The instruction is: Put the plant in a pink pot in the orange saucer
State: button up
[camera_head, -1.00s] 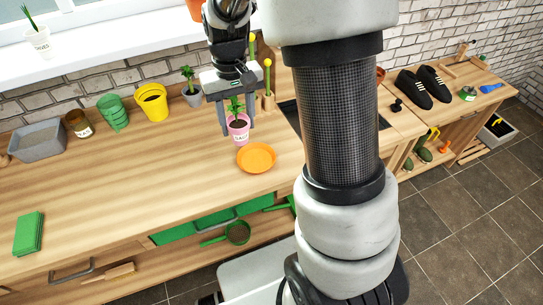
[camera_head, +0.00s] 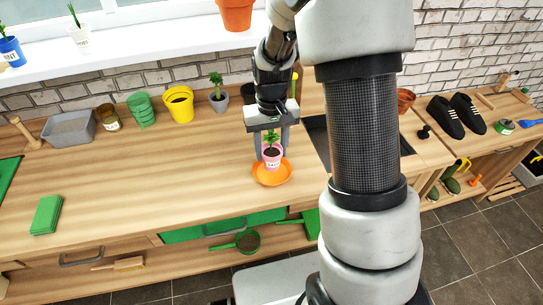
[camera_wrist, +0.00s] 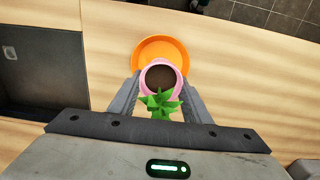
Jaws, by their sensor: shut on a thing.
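The plant in a pink pot (camera_head: 272,156) is upright between the fingers of my gripper (camera_head: 272,152), which is shut on the pot. In the head view the pot overlaps the back part of the orange saucer (camera_head: 272,178). The wrist view shows the pink pot (camera_wrist: 147,78) between the fingertips (camera_wrist: 160,84), with green leaves toward the palm. There the orange saucer (camera_wrist: 160,44) shows beyond the pot, which covers its near edge. I cannot tell whether the pot touches the saucer.
A grey-potted plant (camera_head: 218,98), a yellow pot (camera_head: 178,103), green pots (camera_head: 141,109) and a grey tray (camera_head: 70,129) stand along the back of the wooden worktop. A dark sink (camera_head: 318,140) is right of the gripper.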

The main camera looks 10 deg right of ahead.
jog(key=shift+f, duration=1.3)
jog(key=shift+f, duration=0.2)
jog(key=o, duration=1.1)
jog(key=shift+o, duration=0.2)
